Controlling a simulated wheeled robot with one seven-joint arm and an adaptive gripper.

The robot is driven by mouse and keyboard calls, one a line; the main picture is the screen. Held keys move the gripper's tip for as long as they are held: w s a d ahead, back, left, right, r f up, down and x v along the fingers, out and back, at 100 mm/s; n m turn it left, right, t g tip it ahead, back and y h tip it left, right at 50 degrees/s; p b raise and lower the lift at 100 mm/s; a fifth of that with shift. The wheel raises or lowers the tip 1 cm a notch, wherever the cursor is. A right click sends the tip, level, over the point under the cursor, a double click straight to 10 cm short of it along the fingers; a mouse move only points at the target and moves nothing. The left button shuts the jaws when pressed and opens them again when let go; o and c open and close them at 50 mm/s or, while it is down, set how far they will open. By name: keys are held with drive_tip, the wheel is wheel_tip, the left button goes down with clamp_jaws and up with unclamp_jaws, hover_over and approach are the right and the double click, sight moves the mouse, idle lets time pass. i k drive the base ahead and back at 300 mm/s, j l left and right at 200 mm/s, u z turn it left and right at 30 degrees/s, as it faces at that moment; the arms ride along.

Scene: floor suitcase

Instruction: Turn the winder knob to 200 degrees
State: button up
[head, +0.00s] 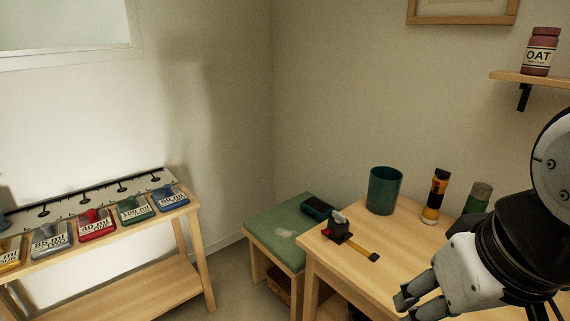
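A small dark device (338,229) sits on the near left part of the wooden table. It has a grey raised piece on top that looks like the winder knob (339,217), a red spot at its left, and a yellow strip (362,248) running out to a dark end. The knob's angle is too small to read. My gripper (407,307) is at the lower right, over the table's front, to the right of and nearer than the device. Its two fingers look apart, with nothing seen between them. It does not touch the device.
A green cup (384,190), a yellow-and-black bottle (435,196) and a green-grey jar (478,198) stand behind on the wooden table (405,232). A green-topped stool (268,229) with a dark green box (317,208) adjoins its left. A bench (150,283) with several labelled blocks stands far left.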

sight(340, 218)
drive_tip(key=i+j+z, duration=0.15)
drive_tip(key=i, duration=0.3)
drive_tip(key=i+j+z, duration=0.15)
drive_tip(key=i+j, duration=0.15)
drive_tip(key=i, duration=0.1)
